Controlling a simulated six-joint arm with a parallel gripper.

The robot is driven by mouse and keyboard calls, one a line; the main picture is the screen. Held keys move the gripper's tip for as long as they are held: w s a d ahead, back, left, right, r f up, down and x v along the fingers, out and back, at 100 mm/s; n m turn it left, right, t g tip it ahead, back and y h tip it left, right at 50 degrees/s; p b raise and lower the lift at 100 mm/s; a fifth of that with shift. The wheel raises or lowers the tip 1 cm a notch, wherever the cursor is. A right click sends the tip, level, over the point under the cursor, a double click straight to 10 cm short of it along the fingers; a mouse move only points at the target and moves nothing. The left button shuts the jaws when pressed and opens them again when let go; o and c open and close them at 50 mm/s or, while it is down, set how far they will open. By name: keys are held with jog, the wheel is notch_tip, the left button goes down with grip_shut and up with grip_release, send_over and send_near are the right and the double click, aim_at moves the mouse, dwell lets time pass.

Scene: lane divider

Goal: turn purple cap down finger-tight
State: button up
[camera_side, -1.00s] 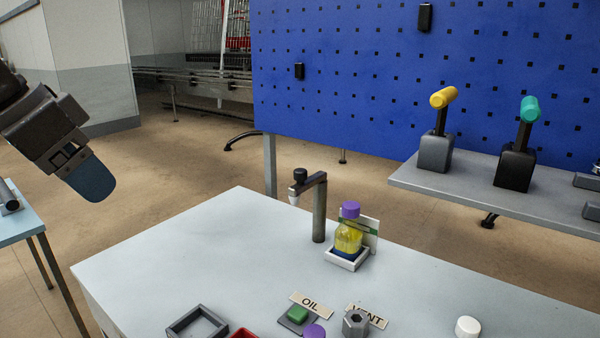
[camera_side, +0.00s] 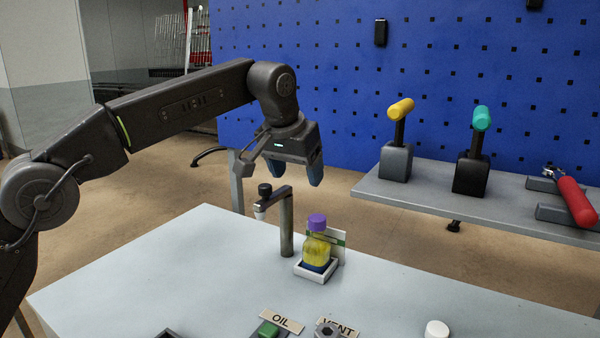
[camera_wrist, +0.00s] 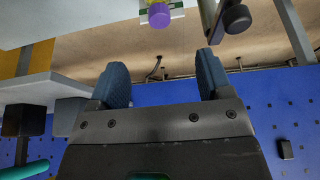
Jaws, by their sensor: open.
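The purple cap (camera_side: 317,222) sits on top of a bottle of yellow liquid (camera_side: 315,250). The bottle stands upright in a white square holder (camera_side: 332,271) on the table. In the wrist view the purple cap (camera_wrist: 159,15) shows at the top edge, beyond the fingertips, with only a bit of the bottle. My gripper (camera_side: 295,178) is open, its blue fingers apart with nothing between them. In the side view it appears above and slightly left of the cap, clear of it. The wrist view shows both fingers (camera_wrist: 160,72) empty.
A dark post with a side arm and black knob (camera_side: 286,225) stands just left of the bottle. A labelled card (camera_side: 340,242) is behind it. A grey shelf (camera_side: 430,197) with yellow- and teal-handled levers is at right. OIL (camera_side: 282,321) and VENT parts line the front. The table's left is clear.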

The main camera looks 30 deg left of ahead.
aim_at(311, 222)
jog(key=x, duration=1.4)
jog(key=shift+w+d+f, duration=0.2)
jog(key=shift+f, duration=0.1)
jog(key=c, duration=1)
jog(key=shift+a+m+h, duration=0.15)
jog(key=shift+m+h, duration=0.15)
jog(key=shift+m, duration=0.6)
jog(key=shift+a+m+h, duration=0.2)
jog(key=shift+m+h, duration=0.1)
jog(key=shift+m, duration=0.4)
